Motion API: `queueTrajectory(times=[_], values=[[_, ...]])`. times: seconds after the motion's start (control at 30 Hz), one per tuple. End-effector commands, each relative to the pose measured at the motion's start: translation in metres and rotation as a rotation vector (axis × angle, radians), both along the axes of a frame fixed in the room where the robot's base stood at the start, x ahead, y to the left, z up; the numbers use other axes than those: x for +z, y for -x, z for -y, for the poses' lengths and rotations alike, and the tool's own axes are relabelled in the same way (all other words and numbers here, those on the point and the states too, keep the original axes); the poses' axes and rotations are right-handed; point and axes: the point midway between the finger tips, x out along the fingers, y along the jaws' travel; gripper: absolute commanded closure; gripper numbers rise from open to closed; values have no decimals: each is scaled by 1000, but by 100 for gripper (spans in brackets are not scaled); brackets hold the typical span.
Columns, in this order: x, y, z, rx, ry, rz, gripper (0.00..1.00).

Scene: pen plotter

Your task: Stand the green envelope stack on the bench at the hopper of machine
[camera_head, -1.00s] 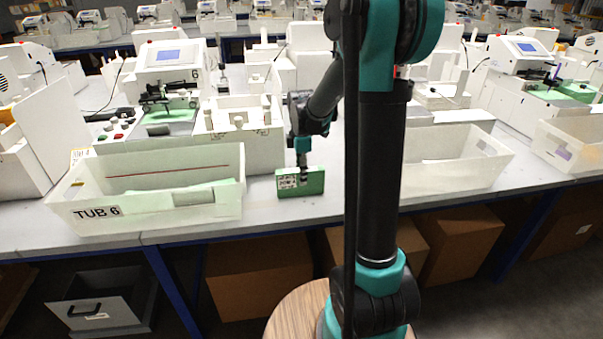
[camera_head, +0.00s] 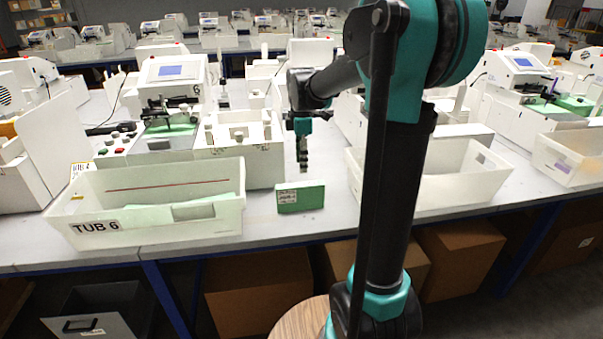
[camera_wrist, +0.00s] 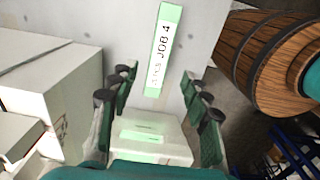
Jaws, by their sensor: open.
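The green envelope stack (camera_head: 301,198) stands on its edge on the bench near the front, right of the tub marked TUB 6. A white label shows on its front. In the wrist view its top face (camera_wrist: 163,48) has a label reading JOB 4. My gripper (camera_head: 303,168) points down just above the stack, apart from it. In the wrist view its fingers are spread, with nothing between them. The machine marked 6 (camera_head: 172,80) stands behind the tub, with a white boxy unit (camera_head: 238,148) to its right; I cannot tell which part is the hopper.
TUB 6 (camera_head: 155,190), holding pale green envelopes, stands left of the stack. Another white tub (camera_head: 440,195) stands to its right. Bare bench (camera_head: 260,222) surrounds the stack, and the bench's front edge is close.

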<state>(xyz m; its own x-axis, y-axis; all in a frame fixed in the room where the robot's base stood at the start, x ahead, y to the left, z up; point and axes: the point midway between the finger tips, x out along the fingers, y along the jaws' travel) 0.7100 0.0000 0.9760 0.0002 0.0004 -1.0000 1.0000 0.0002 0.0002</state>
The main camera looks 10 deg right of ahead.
Motion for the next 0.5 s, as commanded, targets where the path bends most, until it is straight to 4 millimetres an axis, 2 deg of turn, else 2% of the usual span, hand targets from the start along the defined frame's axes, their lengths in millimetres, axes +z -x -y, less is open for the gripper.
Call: queueTrajectory(times=[0.13, 0.27, 0.37, 0.5], values=[[12, 1, 0, -2, 0, 1, 52], [7, 12, 3, -79, -2, 18, 52], [-10, 35, 10, -248, -12, 57, 52], [-47, 84, 21, -607, -52, 138, 52]])
